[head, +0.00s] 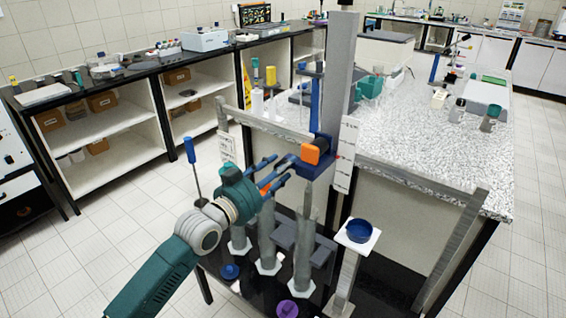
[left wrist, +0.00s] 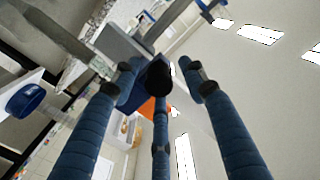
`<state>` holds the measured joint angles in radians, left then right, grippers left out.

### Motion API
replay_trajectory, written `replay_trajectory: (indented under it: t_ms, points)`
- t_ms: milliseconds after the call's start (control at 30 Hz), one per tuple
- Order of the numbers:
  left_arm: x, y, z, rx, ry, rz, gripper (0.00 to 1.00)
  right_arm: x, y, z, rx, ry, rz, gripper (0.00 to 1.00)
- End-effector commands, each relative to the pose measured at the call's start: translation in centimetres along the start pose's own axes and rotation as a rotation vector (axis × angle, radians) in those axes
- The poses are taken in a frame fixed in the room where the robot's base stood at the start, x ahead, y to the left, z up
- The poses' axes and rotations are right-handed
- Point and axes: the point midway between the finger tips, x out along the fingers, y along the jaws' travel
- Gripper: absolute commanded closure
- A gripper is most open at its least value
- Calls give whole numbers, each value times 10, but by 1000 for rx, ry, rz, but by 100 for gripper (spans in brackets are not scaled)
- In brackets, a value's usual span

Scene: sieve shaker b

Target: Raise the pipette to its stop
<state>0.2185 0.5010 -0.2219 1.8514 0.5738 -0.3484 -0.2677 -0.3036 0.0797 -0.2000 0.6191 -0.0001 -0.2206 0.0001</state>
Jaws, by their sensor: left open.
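A blue carriage (head: 318,168) with an orange knob (head: 311,154) sits on a tall grey column (head: 342,75). A slim blue upright part (head: 315,103), perhaps the pipette's upper end, rises above the carriage; I cannot tell for sure. My left gripper (head: 282,170) is open, its blue fingers pointing at the knob from the left, close to it. In the left wrist view the open gripper's fingers (left wrist: 160,80) spread before the orange knob (left wrist: 150,104), partly hidden behind them; contact cannot be told. My right gripper is not in view.
Clear cylinders (head: 303,245) stand below the carriage on a dark shelf. A blue dish (head: 360,230) tops a post right of them. A blue-handled tool (head: 189,150) stands behind my left wrist. The speckled bench (head: 440,150) lies behind, with open floor to the left.

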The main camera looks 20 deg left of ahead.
Motion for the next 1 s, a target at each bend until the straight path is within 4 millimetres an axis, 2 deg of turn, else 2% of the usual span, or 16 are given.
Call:
replay_trajectory:
  t_ms: [133,433,467,667,867,1000]
  points:
    - [12,0,-1,-1,1,1,57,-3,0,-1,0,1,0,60]
    - [15,0,0,0,1,0,57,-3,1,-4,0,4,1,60]
    - [15,0,0,0,0,0,59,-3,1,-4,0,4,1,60]
    - [14,0,0,0,0,0,99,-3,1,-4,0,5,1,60]
    - [15,0,0,1,1,0,100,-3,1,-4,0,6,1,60]
    - [21,-5,-8,2,3,-1,100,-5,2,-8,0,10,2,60]
